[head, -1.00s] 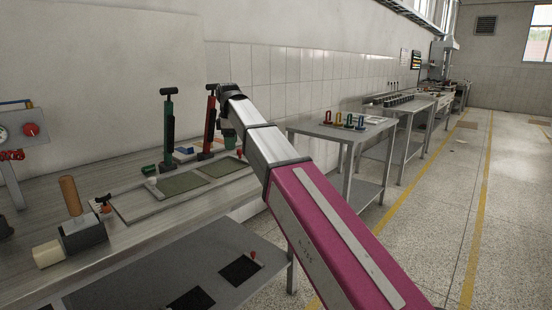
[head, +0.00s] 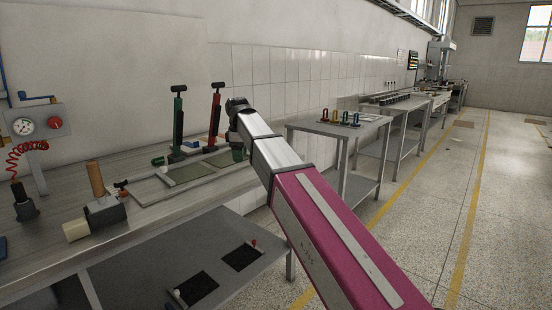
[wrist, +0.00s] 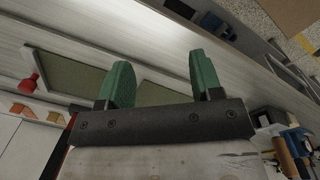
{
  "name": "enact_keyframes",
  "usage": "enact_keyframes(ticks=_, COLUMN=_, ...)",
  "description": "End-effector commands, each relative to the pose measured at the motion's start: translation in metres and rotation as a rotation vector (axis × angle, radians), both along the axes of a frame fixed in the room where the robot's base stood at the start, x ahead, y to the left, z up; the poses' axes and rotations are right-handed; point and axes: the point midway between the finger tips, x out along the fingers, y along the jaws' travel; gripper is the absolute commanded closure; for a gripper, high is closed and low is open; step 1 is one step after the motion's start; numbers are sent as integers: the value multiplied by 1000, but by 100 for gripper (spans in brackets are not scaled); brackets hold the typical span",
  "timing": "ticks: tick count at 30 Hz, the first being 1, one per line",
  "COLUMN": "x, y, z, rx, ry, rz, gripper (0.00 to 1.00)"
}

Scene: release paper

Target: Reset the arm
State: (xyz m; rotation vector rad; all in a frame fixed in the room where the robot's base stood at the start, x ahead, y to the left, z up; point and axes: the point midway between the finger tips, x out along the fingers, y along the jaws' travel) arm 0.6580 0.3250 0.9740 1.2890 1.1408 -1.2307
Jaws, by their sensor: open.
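My arm, magenta and silver (head: 320,225), reaches up and to the left across the head view, over the right end of the workbench. It bends down at its dark end joint. My gripper (wrist: 162,78) shows in the wrist view with two green fingers spread apart and nothing between them. In the head view only a small dark green part shows below the joint, beside the red hand pump (head: 215,115). In the wrist view the fingers are above the bench, with a green panel (wrist: 70,73) behind them. I cannot tell their height above it.
A green hand pump (head: 178,120) stands left of the red one. The workbench (head: 150,220) also holds a block with a cylinder (head: 104,213). A gauge panel (head: 38,120) is at far left. A side table (head: 330,128) with coloured shackles stands behind my arm. The floor at right is clear.

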Motion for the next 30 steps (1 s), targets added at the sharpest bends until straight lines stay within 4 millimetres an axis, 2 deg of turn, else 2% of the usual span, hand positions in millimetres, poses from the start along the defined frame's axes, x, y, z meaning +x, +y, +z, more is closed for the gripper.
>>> enact_keyframes(ticks=8, x=-2, y=-44, z=-63, rx=4, ry=8, rz=-171, gripper=41)
enact_keyframes(ticks=17, x=-23, y=-130, z=-176, rx=13, ry=18, rz=-518, gripper=41)
enact_keyframes(ticks=23, x=-51, y=-189, z=-247, rx=18, ry=22, rz=-768, gripper=41)
enact_keyframes(ticks=30, x=-99, y=-253, z=-320, rx=25, ry=29, rz=-1068, gripper=41)
